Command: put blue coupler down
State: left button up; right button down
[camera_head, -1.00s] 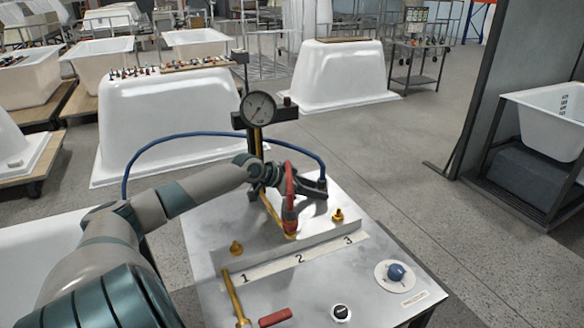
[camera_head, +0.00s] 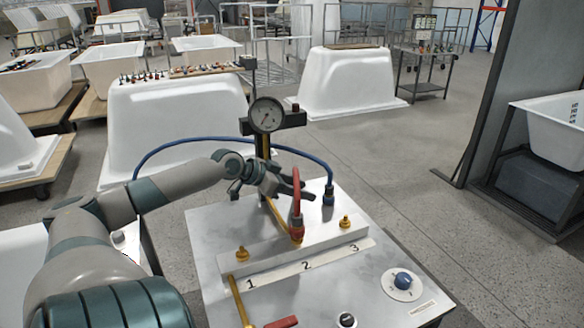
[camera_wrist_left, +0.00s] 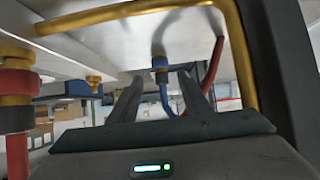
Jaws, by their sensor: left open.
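The blue coupler (camera_head: 328,196) stands upright on the right end of the metal bench top, with the blue hose (camera_head: 215,136) arching from it to the left. In the left wrist view the blue coupler (camera_wrist_left: 160,66) shows beyond and between my finger tips, clear of them. My left gripper (camera_head: 288,186) is open and empty, to the left of the coupler, behind the red hose. It also shows in the wrist view (camera_wrist_left: 160,88). My right gripper is not in view.
The red coupler (camera_head: 297,232) and its hose stand at the middle port, close in front of my gripper. Brass fittings (camera_head: 345,221) sit on the raised block. A gauge (camera_head: 266,115) on a post rises behind. A blue knob (camera_head: 403,280) is at front right.

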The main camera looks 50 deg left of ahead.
pick_arm(q)
jog(key=shift+v, duration=1.6)
